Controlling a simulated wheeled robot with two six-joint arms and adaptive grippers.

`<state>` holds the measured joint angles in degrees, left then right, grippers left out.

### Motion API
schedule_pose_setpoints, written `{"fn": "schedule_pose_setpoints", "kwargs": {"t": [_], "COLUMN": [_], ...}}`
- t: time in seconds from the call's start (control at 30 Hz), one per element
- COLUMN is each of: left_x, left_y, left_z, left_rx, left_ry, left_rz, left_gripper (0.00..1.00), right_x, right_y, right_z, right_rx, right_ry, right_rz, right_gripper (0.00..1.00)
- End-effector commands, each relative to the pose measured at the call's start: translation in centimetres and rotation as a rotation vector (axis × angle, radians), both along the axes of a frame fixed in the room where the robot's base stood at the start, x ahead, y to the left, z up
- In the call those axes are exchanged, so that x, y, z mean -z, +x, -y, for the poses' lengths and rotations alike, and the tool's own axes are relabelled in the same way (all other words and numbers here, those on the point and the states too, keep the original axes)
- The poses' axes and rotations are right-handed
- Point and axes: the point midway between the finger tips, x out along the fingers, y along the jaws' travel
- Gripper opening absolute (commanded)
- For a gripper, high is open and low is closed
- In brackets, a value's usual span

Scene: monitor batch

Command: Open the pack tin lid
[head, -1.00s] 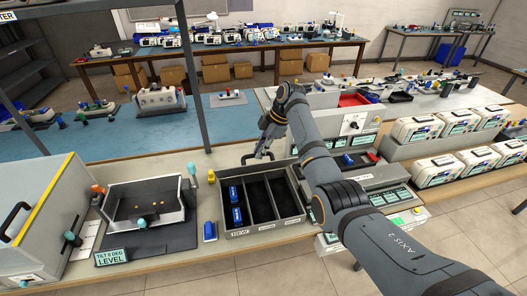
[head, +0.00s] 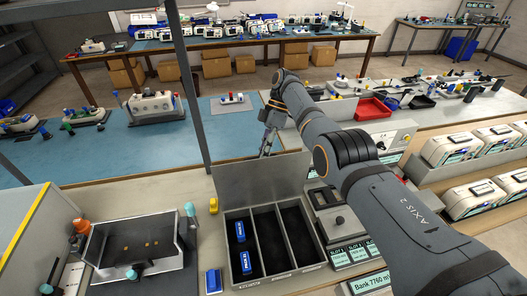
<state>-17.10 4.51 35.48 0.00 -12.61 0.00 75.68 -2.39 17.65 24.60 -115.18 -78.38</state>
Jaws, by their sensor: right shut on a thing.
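The pack tin (head: 287,268) is a grey box with three dark compartments on the bench. Two blue packs (head: 241,231) lie in its left compartment; the other two look empty. Its grey lid (head: 248,181) stands raised at the tin's back edge, leaving the compartments uncovered. My right gripper (head: 266,150) is at the lid's top edge on the far side, shut on the lid's handle; the lid hides the grip itself. My left gripper is not in view.
An open grey box (head: 110,265) stands left of the tin. A blue block (head: 213,281) and a yellow item (head: 213,205) lie between them. A machine with a black knob (head: 339,221) is close on the right. The blue mat (head: 150,147) behind has clear room.

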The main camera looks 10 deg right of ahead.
Motion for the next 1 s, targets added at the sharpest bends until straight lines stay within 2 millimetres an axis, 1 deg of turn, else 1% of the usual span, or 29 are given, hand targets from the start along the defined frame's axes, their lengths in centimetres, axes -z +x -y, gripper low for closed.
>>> {"fn": "schedule_pose_setpoints", "kwargs": {"t": [0.03,0.4,0.43,0.57,0.6,1.0], "left_x": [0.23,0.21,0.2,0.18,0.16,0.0], "left_y": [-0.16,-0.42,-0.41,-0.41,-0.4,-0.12], "left_z": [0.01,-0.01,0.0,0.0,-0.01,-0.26], "left_rx": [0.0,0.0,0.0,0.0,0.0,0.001], "left_ry": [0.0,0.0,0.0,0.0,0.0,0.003], "left_rz": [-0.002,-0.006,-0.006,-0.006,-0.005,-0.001], "left_gripper": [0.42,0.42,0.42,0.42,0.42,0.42], "right_x": [0.94,0.89,0.89,0.7,0.63,0.29], "right_y": [-0.33,-0.4,-0.4,-0.33,-0.31,-0.21], "right_z": [0.05,0.04,0.04,0.03,0.02,0.01], "right_rx": [0.002,0.002,0.002,0.001,0.001,0.0], "right_ry": [-0.006,-0.006,-0.006,-0.004,-0.003,-0.002], "right_rz": [-0.016,-0.02,-0.02,-0.017,-0.016,-0.011], "right_gripper": [0.0,0.0,0.18,0.36,0.37,0.37]}}
